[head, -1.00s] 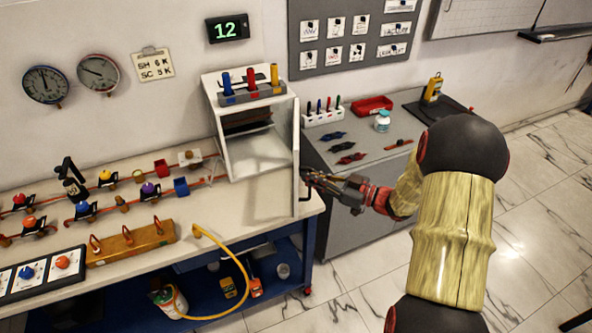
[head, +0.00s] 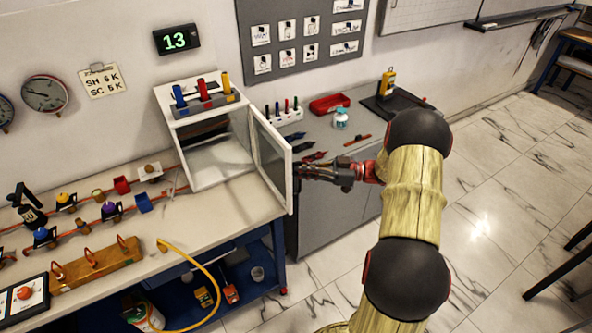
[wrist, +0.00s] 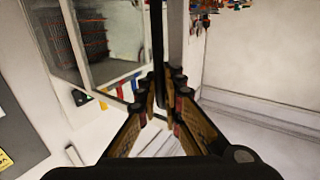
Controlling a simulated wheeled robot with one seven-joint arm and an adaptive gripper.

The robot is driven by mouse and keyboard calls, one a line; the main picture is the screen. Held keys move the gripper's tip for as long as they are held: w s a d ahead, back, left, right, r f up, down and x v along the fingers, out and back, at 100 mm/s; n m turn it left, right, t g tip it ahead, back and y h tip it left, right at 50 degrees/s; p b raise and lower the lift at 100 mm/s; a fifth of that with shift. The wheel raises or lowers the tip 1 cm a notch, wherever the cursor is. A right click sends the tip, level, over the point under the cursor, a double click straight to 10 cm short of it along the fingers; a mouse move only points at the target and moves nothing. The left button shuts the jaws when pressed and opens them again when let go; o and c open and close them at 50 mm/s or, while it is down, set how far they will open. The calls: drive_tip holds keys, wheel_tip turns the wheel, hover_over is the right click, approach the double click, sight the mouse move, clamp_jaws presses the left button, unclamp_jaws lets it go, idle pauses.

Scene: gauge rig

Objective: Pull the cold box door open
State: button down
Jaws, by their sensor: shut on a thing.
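The cold box (head: 190,97) is a white box on the bench, its front open to a pale interior. Its white door (head: 271,160), with a framed pane, is hinged at the box's right side and stands swung well out, its inner face showing in the head view. My gripper (head: 302,172) is at the door's outer side near the free edge. In the wrist view the fingers (wrist: 162,108) are closed around the dark upright door handle (wrist: 158,50). In the head view the door hides the handle and fingertips in part.
Colored bottles in a rack (head: 205,100) stand on top of the box. A grey cabinet (head: 330,220) with a red tray (head: 330,103) and tools is behind my arm. Valves and a yellow hose (head: 205,270) lie left. Marble floor at right is largely clear.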

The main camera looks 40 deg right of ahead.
drive_tip(key=shift+f, duration=0.1)
drive_tip(key=c, duration=2.3)
unclamp_jaws()
drive_tip(key=shift+s, duration=0.1)
drive_tip(key=v, duration=1.2)
